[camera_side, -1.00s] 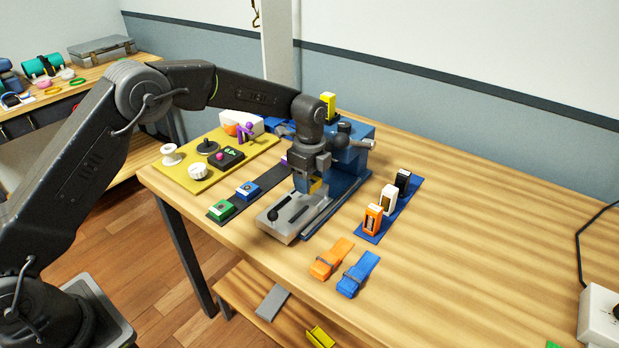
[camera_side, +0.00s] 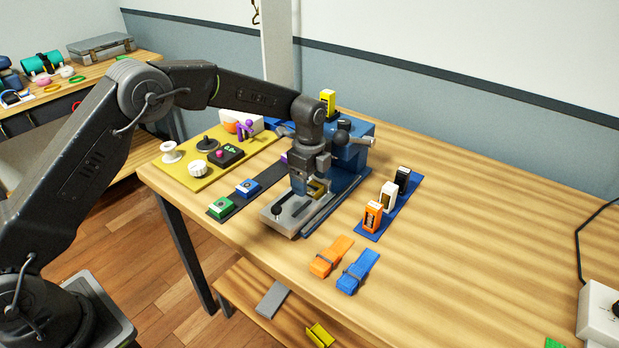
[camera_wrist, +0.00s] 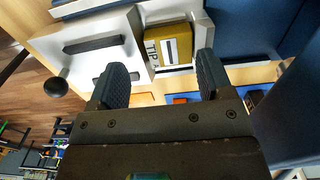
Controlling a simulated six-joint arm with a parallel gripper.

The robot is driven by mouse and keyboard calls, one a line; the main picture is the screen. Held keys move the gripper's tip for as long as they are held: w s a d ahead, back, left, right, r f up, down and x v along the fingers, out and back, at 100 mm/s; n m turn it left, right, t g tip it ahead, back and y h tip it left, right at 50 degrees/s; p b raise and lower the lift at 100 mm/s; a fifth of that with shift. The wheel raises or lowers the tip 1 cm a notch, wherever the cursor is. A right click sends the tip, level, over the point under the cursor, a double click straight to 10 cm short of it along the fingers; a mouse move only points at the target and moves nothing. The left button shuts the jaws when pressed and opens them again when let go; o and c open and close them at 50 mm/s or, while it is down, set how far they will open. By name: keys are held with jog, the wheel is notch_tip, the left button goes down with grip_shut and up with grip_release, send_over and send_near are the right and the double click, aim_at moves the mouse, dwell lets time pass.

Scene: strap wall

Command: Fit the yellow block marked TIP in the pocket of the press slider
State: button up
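The yellow block marked TIP (camera_wrist: 168,46) lies between my fingers in the wrist view, with its label facing the camera. Pale grey metal of the press slider (camera_wrist: 98,45) borders it on the left, and a narrow grey strip borders it on the right. It appears to lie in the slider's pocket; I cannot tell how deep it sits. My gripper (camera_wrist: 162,82) is open, with a gap between each finger and the block. In the side view my gripper (camera_side: 311,190) is low over the slider (camera_side: 289,216), with a bit of yellow at its fingers.
The blue press (camera_side: 350,158) with its lever stands just behind my gripper. Orange, white and black upright blocks stand on a blue strip (camera_side: 384,212) to the right. Orange (camera_side: 330,257) and blue (camera_side: 357,272) clips lie in front.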

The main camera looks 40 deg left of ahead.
aim_at(309, 190)
jog(key=shift+s+f, duration=0.2)
jog(key=shift+f, duration=0.15)
notch_tip(309, 190, up, 14)
jog(key=shift+w+f, duration=0.1)
jog(key=s+a+r+n+t, duration=0.2)
jog(key=s+r+n, duration=0.35)
jog(key=s, duration=0.35)
jog(key=s+a+r+n+t, duration=0.1)
jog(key=s+a+r+n, duration=0.1)
jog(key=s+r+n, duration=0.35)
jog(key=s+f+n+t, duration=0.1)
jog(key=s+n, duration=0.1)
jog(key=s, duration=0.4)
jog(key=s+f+n, duration=0.2)
jog(key=s, duration=0.5)
jog(key=s+a+f+n+t, duration=0.1)
jog(key=s+n, duration=0.2)
jog(key=s, duration=0.4)
jog(key=shift+f+t, duration=0.3)
jog(key=shift+f, duration=0.1)
